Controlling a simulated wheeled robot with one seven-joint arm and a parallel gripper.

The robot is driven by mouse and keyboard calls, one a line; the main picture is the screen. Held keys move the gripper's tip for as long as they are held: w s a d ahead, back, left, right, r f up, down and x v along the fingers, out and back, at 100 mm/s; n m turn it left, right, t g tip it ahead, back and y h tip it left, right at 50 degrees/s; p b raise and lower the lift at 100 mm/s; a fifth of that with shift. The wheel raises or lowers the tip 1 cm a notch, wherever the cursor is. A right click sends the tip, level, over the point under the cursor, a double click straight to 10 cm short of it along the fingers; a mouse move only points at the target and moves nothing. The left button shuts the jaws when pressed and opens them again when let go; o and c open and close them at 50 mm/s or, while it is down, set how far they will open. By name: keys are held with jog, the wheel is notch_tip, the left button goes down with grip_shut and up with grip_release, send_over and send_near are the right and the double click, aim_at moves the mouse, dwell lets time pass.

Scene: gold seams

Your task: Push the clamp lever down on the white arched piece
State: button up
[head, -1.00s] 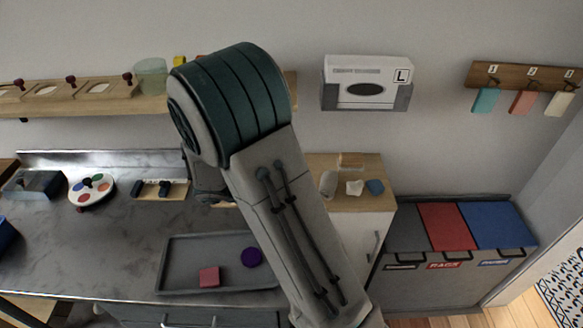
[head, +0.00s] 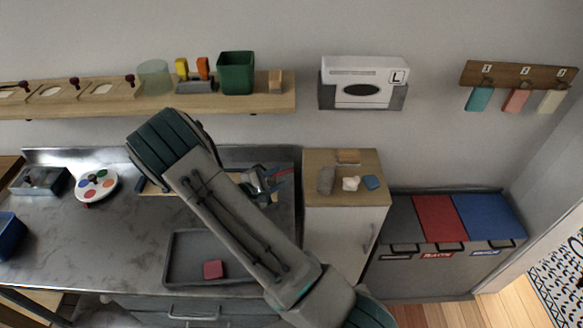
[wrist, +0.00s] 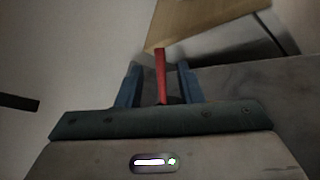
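My gripper (head: 280,178) is low over the back right of the metal counter, beside the wooden-topped cabinet. Its blue fingers stand apart in the wrist view (wrist: 158,70). A narrow red bar (wrist: 161,78) shows between them, with a gap on either side; red also shows by the fingers in the head view. It may be the clamp lever, but I cannot tell what it joins to. I cannot make out the white arched piece; my arm and gripper cover that part of the counter.
A grey tray (head: 180,278) with a red block (head: 213,269) lies on the counter, partly behind my arm. The cabinet top (head: 313,200) holds several small items. A wall shelf (head: 220,103) with a green bin (head: 236,72) is above. Sorting bins (head: 420,268) stand at the right.

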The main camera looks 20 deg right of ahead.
aim_at(290, 171)
jog(key=p+x, duration=0.1)
jog(key=x, duration=0.6)
jog(key=shift+w+d, duration=0.1)
jog(key=shift+d, duration=0.1)
grip_shut()
